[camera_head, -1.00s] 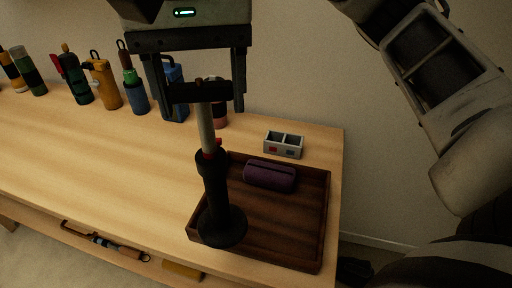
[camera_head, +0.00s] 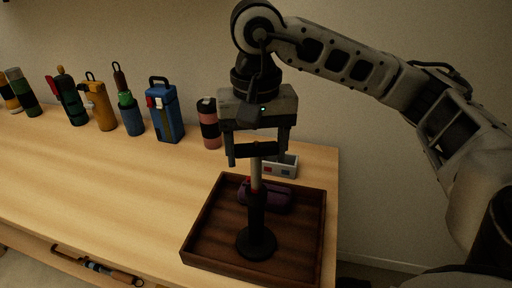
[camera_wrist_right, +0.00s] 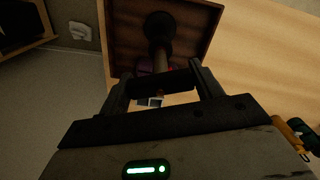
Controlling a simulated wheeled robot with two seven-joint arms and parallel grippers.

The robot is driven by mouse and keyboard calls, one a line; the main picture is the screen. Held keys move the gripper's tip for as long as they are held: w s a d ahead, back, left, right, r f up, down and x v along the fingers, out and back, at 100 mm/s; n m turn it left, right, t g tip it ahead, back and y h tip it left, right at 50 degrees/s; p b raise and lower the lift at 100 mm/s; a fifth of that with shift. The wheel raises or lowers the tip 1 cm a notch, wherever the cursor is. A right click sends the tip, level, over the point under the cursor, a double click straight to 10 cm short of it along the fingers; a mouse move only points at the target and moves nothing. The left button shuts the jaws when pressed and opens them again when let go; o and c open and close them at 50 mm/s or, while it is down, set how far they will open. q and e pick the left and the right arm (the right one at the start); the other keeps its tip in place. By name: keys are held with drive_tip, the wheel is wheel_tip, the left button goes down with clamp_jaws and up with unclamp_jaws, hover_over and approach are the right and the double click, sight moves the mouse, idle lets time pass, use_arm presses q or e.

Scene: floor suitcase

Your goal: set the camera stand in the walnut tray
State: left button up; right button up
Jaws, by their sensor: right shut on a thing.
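The camera stand (camera_head: 256,205) is upright, with a round black base, a black lower column, a pale upper pole and a dark top bar. My right gripper (camera_head: 257,158) is shut on its upper part. The stand's base is over the floor of the walnut tray (camera_head: 208,263); I cannot tell if it touches. The right wrist view also shows the stand (camera_wrist_right: 159,35), the tray (camera_wrist_right: 207,38) and my right gripper (camera_wrist_right: 160,85). A purple case (camera_head: 279,196) lies in the tray behind the stand, partly hidden by it. My left gripper is out of view.
A small grey two-compartment box (camera_head: 283,167) stands behind the tray. A pink and black bottle (camera_head: 209,124), a blue flask (camera_head: 164,112) and several other bottles line the back of the table. The table left of the tray is clear. A tool lies on a lower shelf (camera_head: 97,265).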

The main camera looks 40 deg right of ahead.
drive_tip(key=shift+f, duration=0.1)
drive_tip(key=o, duration=1.5)
drive_tip(key=shift+o, duration=0.2)
wheel_tip(320, 180, up, 12)
drive_tip(key=p, duration=0.2)
drive_tip(key=shift+p, duration=0.3)
